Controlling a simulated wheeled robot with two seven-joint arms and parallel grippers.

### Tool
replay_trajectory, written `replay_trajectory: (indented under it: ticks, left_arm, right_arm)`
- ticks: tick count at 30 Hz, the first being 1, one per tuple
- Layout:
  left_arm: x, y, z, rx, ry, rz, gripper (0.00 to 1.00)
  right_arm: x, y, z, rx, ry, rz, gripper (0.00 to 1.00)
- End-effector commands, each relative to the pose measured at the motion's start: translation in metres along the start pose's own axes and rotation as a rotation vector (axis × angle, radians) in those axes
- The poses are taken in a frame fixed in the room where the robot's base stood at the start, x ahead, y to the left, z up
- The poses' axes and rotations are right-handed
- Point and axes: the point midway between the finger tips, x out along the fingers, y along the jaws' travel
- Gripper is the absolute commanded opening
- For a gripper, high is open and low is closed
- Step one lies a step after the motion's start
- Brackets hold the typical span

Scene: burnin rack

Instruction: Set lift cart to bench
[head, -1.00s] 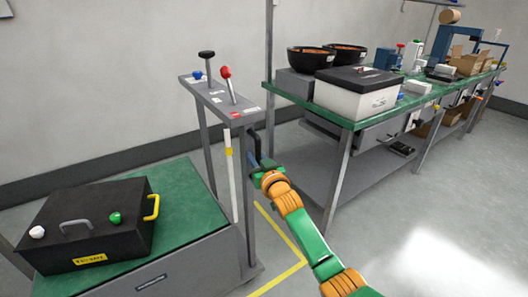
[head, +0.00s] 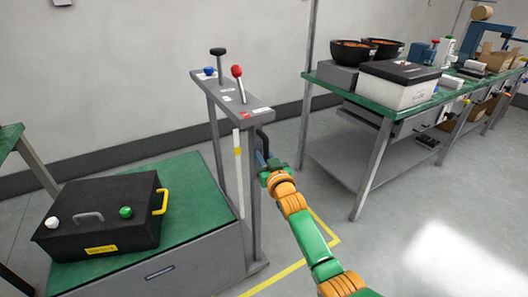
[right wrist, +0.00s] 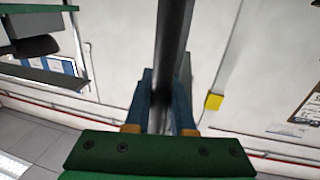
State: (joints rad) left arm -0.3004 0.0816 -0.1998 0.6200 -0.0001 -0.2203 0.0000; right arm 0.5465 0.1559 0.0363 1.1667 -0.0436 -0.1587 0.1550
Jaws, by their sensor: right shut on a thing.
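The lift cart has a green top (head: 190,190) and grey sides, with a grey post frame (head: 253,185) at its right end. A black case (head: 100,225) with a yellow handle, a white knob and a green knob rests on the top. My right gripper (head: 266,162) is at the dark handle (head: 263,138) on the frame's right side. In the right wrist view its blue fingers (right wrist: 160,105) are shut around the dark upright bar (right wrist: 172,50). The green-topped bench (head: 345,92) stands apart, to the right of the cart. My left gripper is not in view.
The frame's top panel carries a red-knobbed lever (head: 238,82), a black-knobbed lever (head: 219,62) and a blue knob (head: 209,71). Another green table (head: 10,138) stands at the left edge. A yellow floor line (head: 325,232) runs between cart and bench. Open floor lies at the lower right.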

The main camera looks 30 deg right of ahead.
Motion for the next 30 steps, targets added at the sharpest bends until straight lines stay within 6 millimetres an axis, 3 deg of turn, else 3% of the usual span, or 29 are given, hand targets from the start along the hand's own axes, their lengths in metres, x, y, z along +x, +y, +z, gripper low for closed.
replay_trajectory:
  ticks: [17,18,21,30]
  left_arm:
    - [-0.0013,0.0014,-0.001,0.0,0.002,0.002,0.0]
    - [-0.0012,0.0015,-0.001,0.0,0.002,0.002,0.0]
    - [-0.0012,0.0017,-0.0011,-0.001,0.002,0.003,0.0]
    - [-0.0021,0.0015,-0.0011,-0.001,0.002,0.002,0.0]
  right_arm:
    - [0.0004,-0.0029,-0.0037,0.001,0.009,-0.006,0.0]
    - [0.0004,-0.0029,-0.0035,0.001,0.009,-0.006,0.3]
    - [0.0004,-0.0025,-0.0033,0.001,0.008,-0.005,0.52]
    - [-0.0011,-0.0016,-0.003,0.0,0.006,-0.003,0.52]
